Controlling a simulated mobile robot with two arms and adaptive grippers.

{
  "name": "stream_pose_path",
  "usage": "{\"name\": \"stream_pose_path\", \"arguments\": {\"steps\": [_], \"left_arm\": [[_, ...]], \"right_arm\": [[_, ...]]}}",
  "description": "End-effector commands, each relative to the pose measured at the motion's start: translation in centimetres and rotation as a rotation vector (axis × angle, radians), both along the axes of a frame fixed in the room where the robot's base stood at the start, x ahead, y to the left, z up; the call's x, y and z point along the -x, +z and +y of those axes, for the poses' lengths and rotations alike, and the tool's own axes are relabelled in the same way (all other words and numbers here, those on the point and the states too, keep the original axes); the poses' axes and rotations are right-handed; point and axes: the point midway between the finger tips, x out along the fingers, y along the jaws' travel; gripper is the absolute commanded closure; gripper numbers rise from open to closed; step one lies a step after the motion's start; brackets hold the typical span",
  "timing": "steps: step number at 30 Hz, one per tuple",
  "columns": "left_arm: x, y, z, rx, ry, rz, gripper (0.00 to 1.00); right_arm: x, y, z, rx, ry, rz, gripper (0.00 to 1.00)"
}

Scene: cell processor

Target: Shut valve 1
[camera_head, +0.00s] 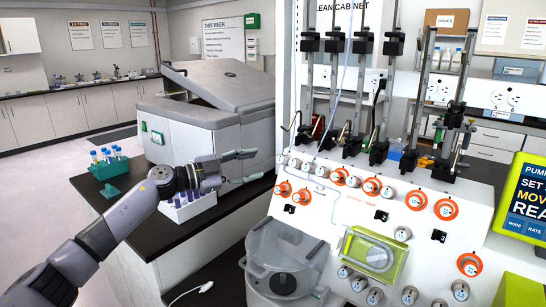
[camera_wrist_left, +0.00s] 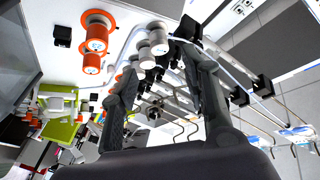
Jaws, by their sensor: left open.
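The white processor panel (camera_head: 345,215) carries several round valve knobs, some with orange rings. Along its upper left edge is a row of pale knobs (camera_head: 308,167); orange-ringed knobs (camera_head: 371,186) continue to the right. I cannot read which one is valve 1. My left gripper (camera_head: 252,167) is open and empty, left of the panel and apart from the knobs, with its fingers pointing toward the row's left end. In the left wrist view, pale knobs (camera_wrist_left: 158,38) show beyond and between the open fingers (camera_wrist_left: 160,60), with orange-ringed knobs (camera_wrist_left: 97,40) to the left. My right gripper is out of view.
A dark-topped counter (camera_head: 125,205) with a grey lidded machine (camera_head: 195,135), a green tube rack (camera_head: 108,165) and a white rack (camera_head: 188,208) lies around my left arm. Clamps and rods (camera_head: 365,110) rise behind the panel. A round grey bowl (camera_head: 280,265) sits below.

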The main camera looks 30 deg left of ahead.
Motion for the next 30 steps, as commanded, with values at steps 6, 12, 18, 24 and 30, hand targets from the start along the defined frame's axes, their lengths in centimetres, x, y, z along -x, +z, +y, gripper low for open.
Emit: {"name": "stream_pose_path", "arguments": {"steps": [6,12,18,24,30], "left_arm": [[-2.9,0.5,-1.7,0.003,-0.002,-0.004,0.58],[-5.0,0.3,-2.9,0.002,-0.001,-0.002,0.58],[-5.9,0.1,-3.5,-0.001,-0.003,-0.001,0.58],[-6.0,0.0,-3.5,-0.002,-0.002,0.0,0.58],[-5.9,0.0,-3.5,-0.001,-0.002,0.0,0.68]], "right_arm": [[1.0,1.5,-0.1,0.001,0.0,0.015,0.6],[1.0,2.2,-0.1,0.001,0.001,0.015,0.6],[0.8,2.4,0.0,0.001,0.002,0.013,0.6],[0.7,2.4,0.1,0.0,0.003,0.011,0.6],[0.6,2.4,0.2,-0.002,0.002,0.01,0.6]]}}
